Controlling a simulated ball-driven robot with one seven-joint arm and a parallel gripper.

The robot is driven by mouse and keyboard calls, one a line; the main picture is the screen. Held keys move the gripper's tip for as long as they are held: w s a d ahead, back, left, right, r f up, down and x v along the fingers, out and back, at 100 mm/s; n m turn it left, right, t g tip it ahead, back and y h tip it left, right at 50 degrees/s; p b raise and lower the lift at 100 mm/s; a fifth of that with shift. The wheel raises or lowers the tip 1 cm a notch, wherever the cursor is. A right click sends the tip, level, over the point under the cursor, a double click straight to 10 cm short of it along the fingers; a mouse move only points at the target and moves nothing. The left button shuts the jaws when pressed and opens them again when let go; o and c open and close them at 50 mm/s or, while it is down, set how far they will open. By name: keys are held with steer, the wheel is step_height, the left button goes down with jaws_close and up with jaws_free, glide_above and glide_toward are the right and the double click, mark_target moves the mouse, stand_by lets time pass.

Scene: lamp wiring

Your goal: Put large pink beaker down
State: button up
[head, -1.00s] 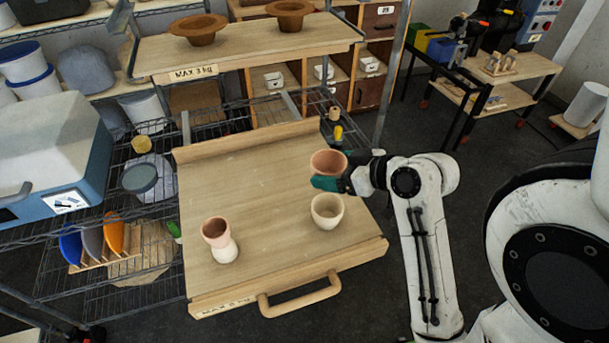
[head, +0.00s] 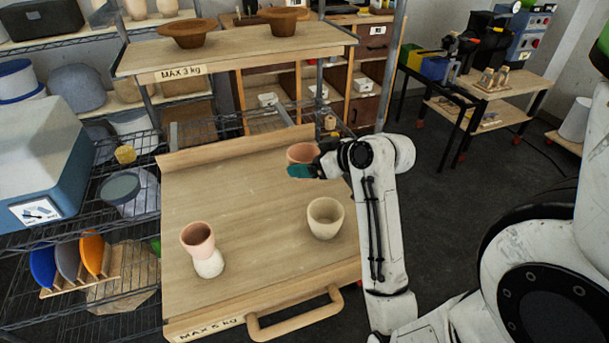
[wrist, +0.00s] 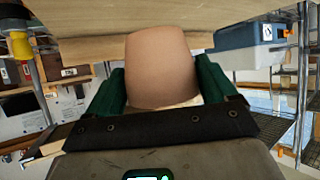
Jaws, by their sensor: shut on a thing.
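A large pink beaker (head: 302,153) is held over the back right part of a wooden pull-out board (head: 235,195). My gripper (head: 301,171), with teal fingers, is shut on it from the right. In the wrist view the beaker (wrist: 160,65) sits between the two green fingers, close to the board (wrist: 130,18). I cannot tell whether it touches the board. A smaller pink beaker (head: 197,238) stands in or on a white cup (head: 209,264) at the board's front left. A cream pot (head: 325,218) stands at the front right, apart from my gripper.
The board has a raised back edge (head: 235,147) and a front handle (head: 295,315). An upper shelf (head: 235,47) with two brown bowls (head: 188,32) overhangs the back. The board's middle and back left are bare. A blue-and-white case (head: 40,150) stands at the left.

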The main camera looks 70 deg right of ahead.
steer(key=shift+w+d+f, duration=0.35)
steer(key=shift+f, duration=0.2)
steer(key=shift+w+d+f, duration=0.3)
steer(key=shift+f, duration=0.2)
steer(key=f, duration=0.2)
steer(key=f+p, duration=0.1)
steer(key=shift+w+d, duration=0.3)
steer(key=shift+d, duration=0.1)
steer(key=shift+f, duration=0.4)
steer(key=shift+f, duration=0.1)
steer(key=o, duration=0.9)
steer(key=shift+o, duration=0.2)
steer(key=shift+s+f+b, duration=0.1)
steer(key=shift+f+b, duration=0.1)
steer(key=shift+b, duration=0.2)
steer(key=v, duration=1)
steer(key=shift+a+r+b, duration=0.3)
steer(key=shift+a+r, duration=0.1)
steer(key=shift+r, duration=0.15)
